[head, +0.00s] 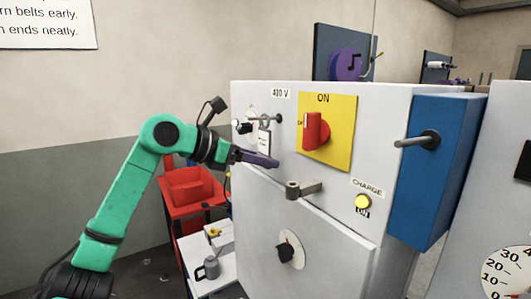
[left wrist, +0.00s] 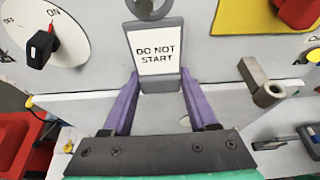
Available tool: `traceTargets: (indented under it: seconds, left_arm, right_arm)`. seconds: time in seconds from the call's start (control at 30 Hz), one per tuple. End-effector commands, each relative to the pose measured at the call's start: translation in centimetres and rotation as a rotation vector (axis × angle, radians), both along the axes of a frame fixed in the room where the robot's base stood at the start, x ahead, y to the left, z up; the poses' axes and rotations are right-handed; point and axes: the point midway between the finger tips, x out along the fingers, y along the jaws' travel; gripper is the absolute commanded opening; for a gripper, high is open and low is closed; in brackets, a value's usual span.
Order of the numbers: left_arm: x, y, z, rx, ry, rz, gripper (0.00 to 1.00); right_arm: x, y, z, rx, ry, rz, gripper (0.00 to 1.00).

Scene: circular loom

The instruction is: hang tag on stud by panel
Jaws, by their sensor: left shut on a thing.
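The tag (head: 264,141) is a white card in a grey frame, with a ring at its top. In the left wrist view the tag (left wrist: 157,52) reads "DO NOT START". My left gripper (head: 267,161) is shut on the tag's lower end, its purple fingers (left wrist: 160,84) on either side. The tag hangs upright close to the cabinet front. The stud (head: 277,118), a short rod with a dark end, stands out from the front at the ring's height. The ring overlaps the stud in the head view; I cannot tell whether it is around it. My right gripper is out of view.
The yellow panel (head: 343,112) with a red switch handle (head: 316,129) is right of the tag. A metal bracket (head: 303,189) juts out below. A dark knob (left wrist: 41,47) is at the left in the wrist view. A blue box (head: 432,195) with a rod stands farther right.

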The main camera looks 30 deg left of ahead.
Motion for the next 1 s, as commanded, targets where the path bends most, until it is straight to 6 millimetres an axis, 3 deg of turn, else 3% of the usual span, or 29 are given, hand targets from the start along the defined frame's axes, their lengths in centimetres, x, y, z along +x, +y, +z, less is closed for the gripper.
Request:
traceTargets:
  seconds: [0.37, 0.7, 1.0]
  left_arm:
    - [-1.1, 0.7, 0.2, 0.000, 0.000, 0.001, 0.00]
    - [-4.7, 2.8, 0.6, 0.001, -0.001, 0.003, 0.00]
    - [-5.0, 2.9, 1.0, 0.000, 0.000, 0.000, 0.00]
  right_arm:
    - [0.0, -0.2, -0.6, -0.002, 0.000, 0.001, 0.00]
    - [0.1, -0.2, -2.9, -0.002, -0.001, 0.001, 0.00]
    - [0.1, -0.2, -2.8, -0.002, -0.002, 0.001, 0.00]
